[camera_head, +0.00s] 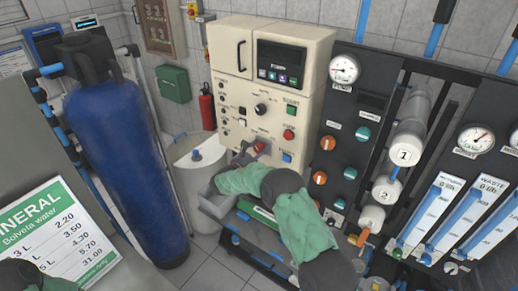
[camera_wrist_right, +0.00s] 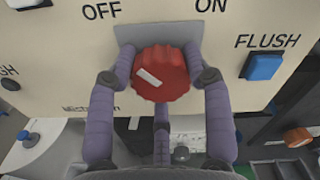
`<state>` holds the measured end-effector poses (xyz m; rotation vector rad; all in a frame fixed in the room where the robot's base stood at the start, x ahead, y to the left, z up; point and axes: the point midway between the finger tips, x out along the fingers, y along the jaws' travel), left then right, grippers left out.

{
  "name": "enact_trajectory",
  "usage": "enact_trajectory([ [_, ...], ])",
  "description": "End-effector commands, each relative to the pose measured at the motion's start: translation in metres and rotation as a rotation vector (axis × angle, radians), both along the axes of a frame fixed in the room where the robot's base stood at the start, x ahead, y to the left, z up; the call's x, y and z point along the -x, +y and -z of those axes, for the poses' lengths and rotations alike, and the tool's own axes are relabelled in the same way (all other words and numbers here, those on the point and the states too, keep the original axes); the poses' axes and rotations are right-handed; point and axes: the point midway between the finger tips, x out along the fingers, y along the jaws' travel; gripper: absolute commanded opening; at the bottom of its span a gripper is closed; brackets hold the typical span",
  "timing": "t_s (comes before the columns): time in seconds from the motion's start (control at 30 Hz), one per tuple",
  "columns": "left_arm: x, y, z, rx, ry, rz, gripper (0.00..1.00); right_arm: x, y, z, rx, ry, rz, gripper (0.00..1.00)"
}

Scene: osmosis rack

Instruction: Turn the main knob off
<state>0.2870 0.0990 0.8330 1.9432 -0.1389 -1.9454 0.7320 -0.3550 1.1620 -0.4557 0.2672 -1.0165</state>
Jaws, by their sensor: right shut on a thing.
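The main knob (camera_wrist_right: 163,73) is a red, ridged knob on a grey plate, between the printed words OFF at the upper left and ON at the upper right. A white mark shows on its left half, slanting. In the head view the knob (camera_head: 261,146) shows small and partly covered on the cream control box (camera_head: 222,88). My right gripper (camera_wrist_right: 161,80) is shut on the knob, with purple-grey fingers at its left and right sides and another below. My left gripper is out of the head view.
A blue FLUSH button (camera_wrist_right: 263,66) sits close to the right of the knob. A red button (camera_head: 289,134) and a green button (camera_head: 292,109) are above. Orange and teal knobs are on the dark panel (camera_head: 333,128) to the right. A blue tank (camera_head: 122,150) stands at left.

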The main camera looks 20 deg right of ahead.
Motion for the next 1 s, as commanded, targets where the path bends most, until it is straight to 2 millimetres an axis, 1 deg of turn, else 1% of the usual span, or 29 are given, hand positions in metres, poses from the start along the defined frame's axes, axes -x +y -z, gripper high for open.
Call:
enact_trajectory([
  [0.03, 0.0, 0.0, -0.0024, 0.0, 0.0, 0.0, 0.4, -0.0031, -0.0032, -0.0151, 0.019, -0.007, 0.003, 0.18],
  [0.33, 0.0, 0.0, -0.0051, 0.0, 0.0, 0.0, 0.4, -0.0035, -0.0027, -0.015, 0.057, 0.057, 0.003, 0.19],
  [0.77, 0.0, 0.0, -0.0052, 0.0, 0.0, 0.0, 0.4, -0.0037, -0.002, -0.0151, 0.061, 0.064, 0.002, 0.19],
  [0.8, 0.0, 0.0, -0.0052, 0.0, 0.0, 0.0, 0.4, -0.0037, -0.002, -0.0151, 0.061, 0.064, 0.002, 0.57],
  [0.87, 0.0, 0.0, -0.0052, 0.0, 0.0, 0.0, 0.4, -0.0036, -0.0018, -0.0148, 0.061, 0.064, 0.002, 0.74],
  [1.0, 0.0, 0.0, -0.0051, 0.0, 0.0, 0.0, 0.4, -0.003, -0.001, -0.011, 0.059, 0.07, 0.0, 0.74],
])
